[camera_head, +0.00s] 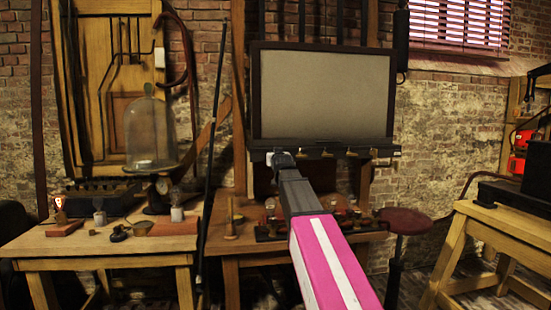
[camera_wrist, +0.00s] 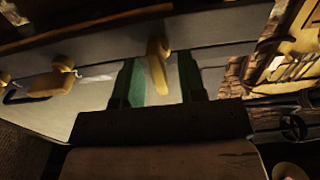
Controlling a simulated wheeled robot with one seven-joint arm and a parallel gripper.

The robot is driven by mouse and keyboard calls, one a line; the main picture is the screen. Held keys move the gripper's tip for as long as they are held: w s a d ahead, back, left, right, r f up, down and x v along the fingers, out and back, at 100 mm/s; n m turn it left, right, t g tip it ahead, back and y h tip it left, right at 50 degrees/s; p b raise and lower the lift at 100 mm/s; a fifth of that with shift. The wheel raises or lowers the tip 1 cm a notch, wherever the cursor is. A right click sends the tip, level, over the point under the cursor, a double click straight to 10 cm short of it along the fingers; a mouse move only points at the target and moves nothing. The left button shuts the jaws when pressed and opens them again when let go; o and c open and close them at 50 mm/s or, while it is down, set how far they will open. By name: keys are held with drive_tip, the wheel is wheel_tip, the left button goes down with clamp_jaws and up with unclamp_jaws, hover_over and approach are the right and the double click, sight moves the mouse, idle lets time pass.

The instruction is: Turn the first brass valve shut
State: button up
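A row of small brass valves hangs under the framed grey board; one clear valve (camera_head: 325,153) shows right of my gripper in the head view. My gripper (camera_head: 281,158) is at the left end of this row and hides what is directly behind it. In the wrist view, my gripper (camera_wrist: 160,88) has its two green-lined fingers apart, with a brass valve handle (camera_wrist: 158,66) between them. The handle points toward the gripper, slightly tilted. I see space on its right side; whether the left finger touches it I cannot tell. Another brass valve (camera_wrist: 58,80) is to the left.
The framed grey board (camera_head: 322,95) stands above a dark rail (camera_head: 390,152). Below are a bench with several small items and a red round stool (camera_head: 405,221). A wooden table (camera_head: 500,222) stands right.

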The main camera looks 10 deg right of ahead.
clamp_jaws()
drive_tip(key=shift+m, duration=0.3)
drive_tip(key=m, duration=0.3)
drive_tip(key=shift+d, duration=0.1)
drive_tip(key=m, duration=0.5)
drive_tip(key=shift+d+f, duration=0.1)
drive_tip(key=m, duration=0.4)
drive_tip(key=shift+m, duration=0.3)
drive_tip(key=m, duration=0.4)
drive_tip(key=shift+f+m, duration=0.15)
drive_tip(key=shift+m, duration=0.15)
